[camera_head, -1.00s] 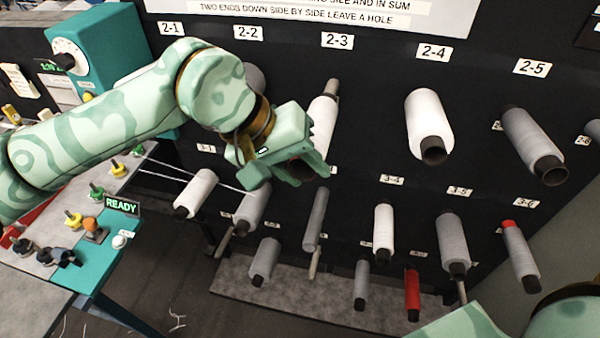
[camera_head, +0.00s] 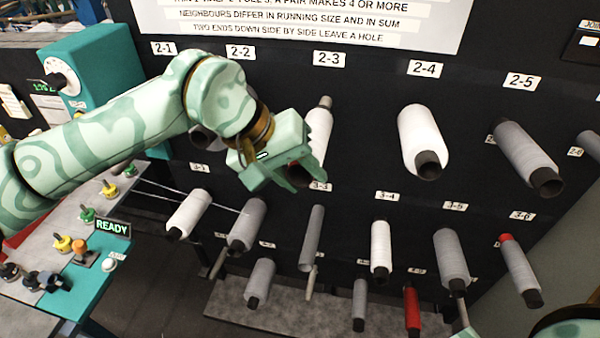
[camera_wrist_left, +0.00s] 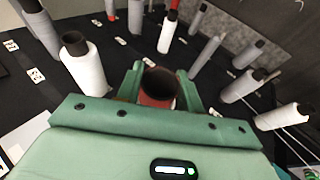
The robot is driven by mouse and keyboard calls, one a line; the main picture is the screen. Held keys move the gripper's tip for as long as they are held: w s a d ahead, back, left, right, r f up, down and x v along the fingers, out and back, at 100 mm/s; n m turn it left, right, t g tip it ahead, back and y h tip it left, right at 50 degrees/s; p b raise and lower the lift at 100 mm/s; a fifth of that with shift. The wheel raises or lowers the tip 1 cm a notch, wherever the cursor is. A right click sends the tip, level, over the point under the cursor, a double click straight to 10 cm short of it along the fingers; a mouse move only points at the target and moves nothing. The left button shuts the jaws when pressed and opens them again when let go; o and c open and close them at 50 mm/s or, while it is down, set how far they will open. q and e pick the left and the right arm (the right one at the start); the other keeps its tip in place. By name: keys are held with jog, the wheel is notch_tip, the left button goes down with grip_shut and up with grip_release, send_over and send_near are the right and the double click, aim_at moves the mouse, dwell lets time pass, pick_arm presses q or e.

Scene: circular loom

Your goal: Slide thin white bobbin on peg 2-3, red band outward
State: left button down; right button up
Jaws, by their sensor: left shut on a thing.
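My left gripper (camera_head: 296,174) is shut on the white bobbin (camera_head: 319,130) below the 2-3 label (camera_head: 329,59). A grey stub (camera_head: 326,102), peg or core, shows at the bobbin's wall-side end; I cannot tell how far the peg is inside. The bobbin's dark, open near end faces out between the fingers. In the left wrist view the gripper (camera_wrist_left: 160,88) closes around this end, and the red band (camera_wrist_left: 152,102) shows just below the dark opening, on the outward side. My right gripper is out of view.
A thick white bobbin (camera_head: 420,135) hangs at 2-4 and a grey one (camera_head: 527,155) at 2-5. Part of a bobbin (camera_head: 205,137) shows behind my arm. The READY console (camera_head: 95,265) stands at lower left.

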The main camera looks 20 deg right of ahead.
pick_arm(q)
jog(key=shift+w+d+f+b, duration=0.1)
jog(key=shift+w+d+b, duration=0.15)
jog(key=shift+w+d, duration=0.35)
jog(key=shift+w+d+f+b, duration=0.1)
jog(key=shift+w+d+b, duration=0.25)
jog(key=shift+w, duration=0.4)
jog(key=shift+w+d+f+b, duration=0.1)
jog(key=shift+w+d+b, duration=0.1)
jog(key=shift+w+d, duration=0.4)
jog(key=shift+w+a, duration=0.1)
jog(key=shift+w, duration=0.05)
jog(key=shift+w+d+f, duration=0.1)
jog(key=shift+w+d, duration=0.1)
jog(key=shift+w, duration=0.15)
jog(key=c, duration=0.8)
grip_release()
jog(key=shift+c, duration=0.2)
jog(key=shift+a, duration=0.1)
jog(key=v, duration=1.6)
jog(key=shift+r+b, duration=0.25)
jog(key=shift+b, duration=0.15)
